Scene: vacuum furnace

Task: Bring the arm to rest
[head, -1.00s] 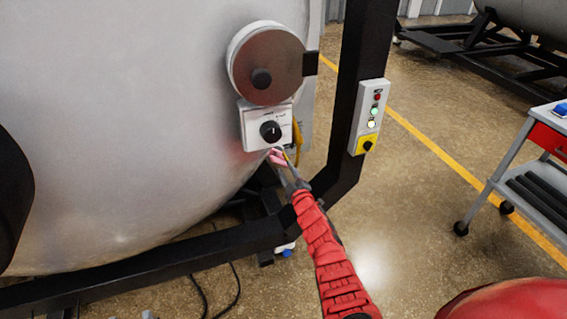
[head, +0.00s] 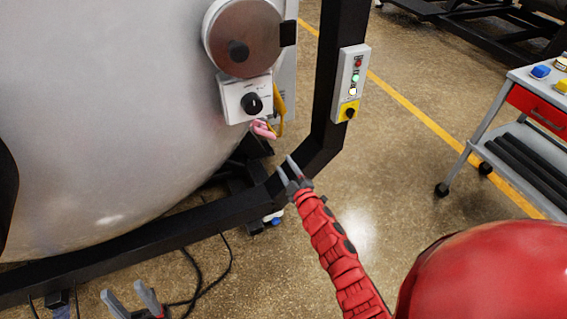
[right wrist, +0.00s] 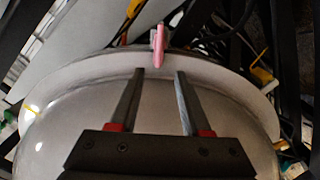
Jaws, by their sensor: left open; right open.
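My right gripper (head: 288,172) is open and empty in the head view, at the end of the red-sleeved arm. It is below and to the right of the white knob box (head: 248,98) on the furnace, apart from it. In the right wrist view, its two fingers (right wrist: 160,75) are spread with nothing between them. A pink tag or lock (head: 263,129) hangs under the knob box; it also shows beyond the fingertips in the right wrist view (right wrist: 158,45). My left gripper (head: 131,300) is open and empty at the bottom left of the head view.
The large grey furnace (head: 100,120) fills the left. A black frame post (head: 335,80) carries a control panel (head: 350,80) with lit lamps. A grey and red cart (head: 530,130) stands at the right. Cables lie on the floor below. The floor between post and cart is clear.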

